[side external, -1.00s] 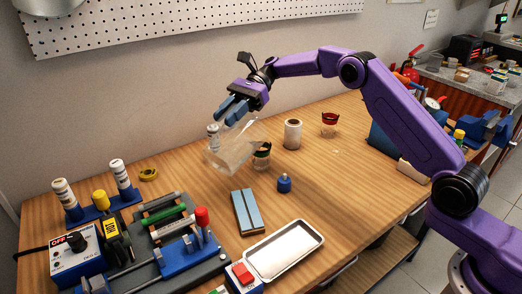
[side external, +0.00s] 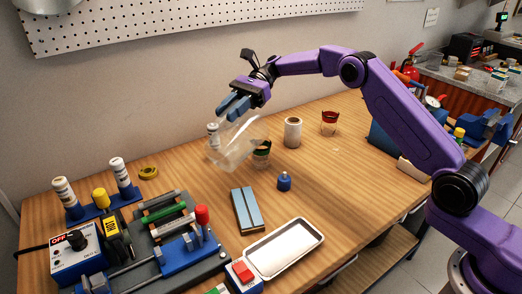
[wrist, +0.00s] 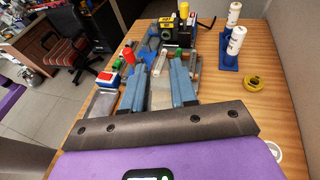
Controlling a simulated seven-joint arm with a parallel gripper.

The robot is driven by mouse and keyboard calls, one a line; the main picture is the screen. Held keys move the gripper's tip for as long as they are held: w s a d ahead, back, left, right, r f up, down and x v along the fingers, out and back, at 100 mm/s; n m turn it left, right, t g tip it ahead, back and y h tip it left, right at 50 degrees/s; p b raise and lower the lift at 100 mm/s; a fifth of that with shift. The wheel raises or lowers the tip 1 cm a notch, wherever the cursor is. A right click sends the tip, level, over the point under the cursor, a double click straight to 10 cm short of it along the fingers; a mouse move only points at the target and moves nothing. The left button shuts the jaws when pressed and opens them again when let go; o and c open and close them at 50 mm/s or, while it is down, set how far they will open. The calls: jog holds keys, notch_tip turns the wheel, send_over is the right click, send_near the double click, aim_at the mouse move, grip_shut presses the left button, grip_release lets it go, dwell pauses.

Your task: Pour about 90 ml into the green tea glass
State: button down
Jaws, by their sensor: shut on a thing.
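My gripper (side external: 229,112) is shut on a clear, see-through jug (side external: 234,146), held tilted above the table. The jug also shows faintly between the blue fingers in the wrist view (wrist: 160,93). The green tea glass (side external: 262,157), a small glass with a green band near its rim, stands on the table just right of and below the jug. The jug partly overlaps the glass in the side view, so I cannot tell whether they touch. I cannot make out a stream or the liquid level. The glass is not visible in the wrist view.
A similar red-banded glass (side external: 330,124) stands farther right, beyond a pale cylinder (side external: 293,133). A small blue bottle (side external: 284,182), a blue-topped block (side external: 246,210) and a metal tray (side external: 285,248) lie nearer. Tools and a blue rack (side external: 103,205) crowd the left.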

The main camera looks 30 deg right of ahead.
aim_at(215, 143)
jog(key=shift+w+d+r, duration=0.1)
jog(key=shift+d+r, duration=0.05)
jog(key=shift+d, duration=0.15)
jog(key=a+f+h, duration=0.1)
jog(key=s+a+f+t+h, duration=0.1)
jog(key=a+f, duration=0.1)
jog(key=a+f+h, duration=0.1)
jog(key=a+h, duration=0.1)
jog(key=shift+s+a+f, duration=0.1)
jog(key=shift+s+f, duration=0.1)
jog(key=shift+s, duration=0.2)
jog(key=shift+a+f+t, duration=0.1)
jog(key=shift+t, duration=0.2)
jog(key=shift+s+a+f+h, duration=0.2)
jog(key=shift+a+h, duration=0.3)
jog(key=shift+h, duration=0.3)
dwell(0.9)
jog(key=s+a+f+t+h+b, duration=0.2)
jog(key=a+f+t+h+b, duration=0.1)
jog(key=a+f+h, duration=0.3)
jog(key=shift+s+a+f+h, duration=0.15)
jog(key=shift+a+f+h, duration=0.35)
jog(key=shift+h, duration=0.6)
